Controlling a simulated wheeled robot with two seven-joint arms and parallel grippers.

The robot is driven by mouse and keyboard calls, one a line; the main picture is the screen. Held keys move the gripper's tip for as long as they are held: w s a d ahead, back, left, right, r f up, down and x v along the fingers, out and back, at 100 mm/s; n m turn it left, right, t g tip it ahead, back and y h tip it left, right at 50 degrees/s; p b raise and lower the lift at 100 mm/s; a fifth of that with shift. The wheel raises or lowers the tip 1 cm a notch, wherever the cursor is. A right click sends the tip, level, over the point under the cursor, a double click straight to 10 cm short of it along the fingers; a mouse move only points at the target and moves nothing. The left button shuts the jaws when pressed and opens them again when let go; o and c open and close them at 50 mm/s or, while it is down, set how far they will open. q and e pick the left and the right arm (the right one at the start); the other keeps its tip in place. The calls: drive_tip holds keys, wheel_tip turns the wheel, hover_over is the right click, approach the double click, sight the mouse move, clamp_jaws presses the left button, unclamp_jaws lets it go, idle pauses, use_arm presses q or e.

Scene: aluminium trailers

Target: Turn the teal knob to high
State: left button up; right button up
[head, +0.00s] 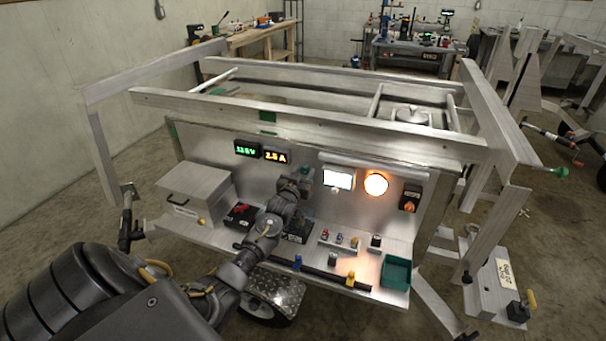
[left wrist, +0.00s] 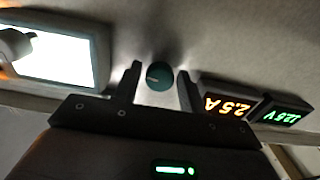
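The teal knob (left wrist: 160,77) is on the metal panel, seen in the left wrist view, where the picture is upside down. A pale pointer mark on it points toward the left of that picture. My left gripper (left wrist: 158,88) is open, with one finger on each side of the knob. I see no clear contact with it. In the head view my left gripper (head: 302,180) is at the panel between the orange display and the white screen, and it hides the knob. My right gripper is not in view.
A green voltage display (head: 246,149), an orange current display (head: 275,155), a lit white screen (head: 337,179) and a glowing round lamp (head: 376,184) are on the panel. Below, the shelf holds a metal box (head: 194,192), small parts and a green bin (head: 397,272). Frame rails run above.

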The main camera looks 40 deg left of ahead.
use_arm(q)
drive_tip(key=c, duration=0.7)
drive_tip(key=shift+o, duration=0.2)
